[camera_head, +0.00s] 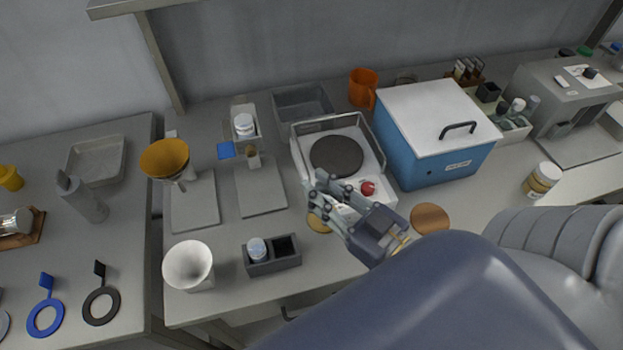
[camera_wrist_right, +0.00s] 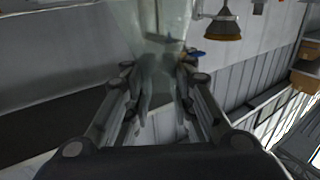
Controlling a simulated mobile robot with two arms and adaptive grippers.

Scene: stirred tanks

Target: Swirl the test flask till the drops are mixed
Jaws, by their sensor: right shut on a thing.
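My right gripper (camera_head: 325,195) is over the front of the bench, just in front of the stirrer plate with a red knob. It also shows in the right wrist view (camera_wrist_right: 162,88), with its two fingers closed around a clear glass vessel (camera_wrist_right: 160,35), which looks like the test flask. The glass is pale and see-through, and its outline is hard to make out in the head view. I cannot tell its contents or whether drops show in it. My left gripper is not in view.
The stirrer (camera_head: 337,156) has a dark round plate and a rail. A blue box with a white lid (camera_head: 435,130) stands right of it. A small dark rack (camera_head: 272,262), a white cup (camera_head: 188,266) and an orange-brown funnel (camera_head: 165,160) stand left. A cork disc (camera_head: 430,218) lies at right.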

